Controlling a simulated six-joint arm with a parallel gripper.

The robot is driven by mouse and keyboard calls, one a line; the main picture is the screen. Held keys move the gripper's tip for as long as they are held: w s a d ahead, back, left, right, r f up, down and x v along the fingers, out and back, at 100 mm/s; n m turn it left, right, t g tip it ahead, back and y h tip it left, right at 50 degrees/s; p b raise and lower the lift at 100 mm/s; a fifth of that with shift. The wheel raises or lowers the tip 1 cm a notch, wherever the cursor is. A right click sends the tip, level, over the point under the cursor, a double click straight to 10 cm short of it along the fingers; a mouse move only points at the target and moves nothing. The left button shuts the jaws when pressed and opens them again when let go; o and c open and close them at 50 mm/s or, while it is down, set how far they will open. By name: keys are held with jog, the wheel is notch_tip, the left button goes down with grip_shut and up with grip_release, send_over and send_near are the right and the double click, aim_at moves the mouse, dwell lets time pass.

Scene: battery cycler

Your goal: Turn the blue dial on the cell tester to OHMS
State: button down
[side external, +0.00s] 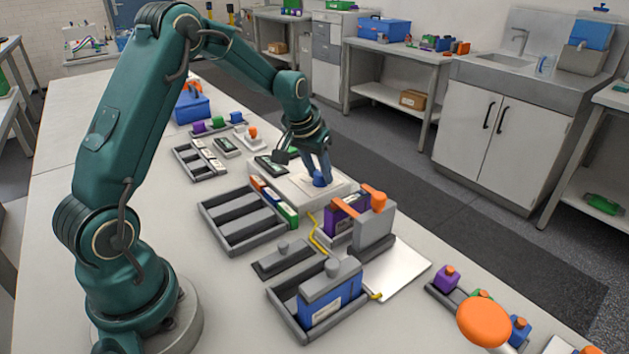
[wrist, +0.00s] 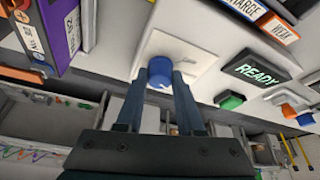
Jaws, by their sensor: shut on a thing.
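The cell tester (side external: 335,189) is a pale box on the bench, in the middle of the side external view. Its blue dial (side external: 320,181) is on the top face; in the wrist view the dial (wrist: 159,68) stands on a white plate (wrist: 185,52). My gripper (side external: 319,175) reaches down to the dial. In the wrist view the two dark blue fingers of my gripper (wrist: 161,80) are on either side of the dial, shut on it. A small white mark shows on the dial. The position labels, OHMS among them, cannot be read. A display (wrist: 257,68) reads READY.
A purple block (side external: 342,215) and a grey unit with an orange knob (side external: 379,200) stand close in front of the tester. An empty slotted rack (side external: 243,222) is to its left. Signs reading CHARGE (wrist: 244,8) and WEAK (wrist: 280,31) show in the wrist view.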

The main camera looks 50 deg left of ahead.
aim_at(319, 173)
jog(key=shift+m+h, duration=0.4)
jog(key=shift+m, duration=0.6)
jog(key=c, duration=0.5)
grip_release()
jog(key=shift+c, duration=0.2)
jog(key=shift+v, duration=2.6)
